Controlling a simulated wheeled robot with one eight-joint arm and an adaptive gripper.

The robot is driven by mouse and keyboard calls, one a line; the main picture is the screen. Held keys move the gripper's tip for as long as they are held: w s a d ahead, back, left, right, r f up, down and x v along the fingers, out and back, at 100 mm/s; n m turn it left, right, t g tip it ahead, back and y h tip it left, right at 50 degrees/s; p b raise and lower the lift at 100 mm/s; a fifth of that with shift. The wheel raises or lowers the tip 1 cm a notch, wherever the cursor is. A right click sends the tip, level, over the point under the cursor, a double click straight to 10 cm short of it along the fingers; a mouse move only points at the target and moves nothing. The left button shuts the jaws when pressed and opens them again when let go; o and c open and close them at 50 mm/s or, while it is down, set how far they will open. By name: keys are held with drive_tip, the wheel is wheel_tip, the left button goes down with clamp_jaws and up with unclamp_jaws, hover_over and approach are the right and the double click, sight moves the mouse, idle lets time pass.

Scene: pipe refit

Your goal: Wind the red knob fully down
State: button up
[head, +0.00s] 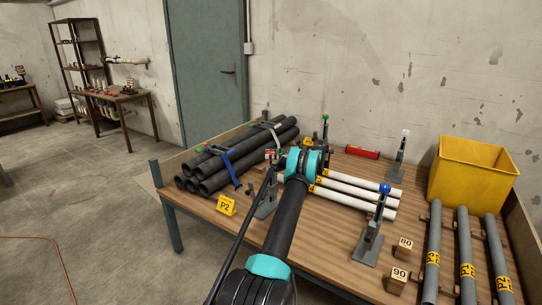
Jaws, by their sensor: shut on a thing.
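My gripper (275,157) is at the far end of my arm, near the middle of the table, small and partly hidden by my wrist. It is shut on the red knob (269,153), of which only a little red shows between the jaws. The knob is on top of a grey clamp stand (265,205) to the left of several white pipes (352,192). The clamp's screw and jaw are mostly hidden by my arm, so how far down the knob is cannot be told.
Other clamp stands carry a green knob (326,118), a white knob (405,132) and a blue knob (385,188). Strapped black pipes (235,160) lie left, by a yellow P2 sign (226,205). A yellow bin (470,172) and grey pipes (466,255) are right.

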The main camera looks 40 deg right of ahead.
drive_tip(key=o, duration=1.2)
drive_tip(key=shift+v, duration=3.65)
drive_tip(key=shift+r, duration=0.1)
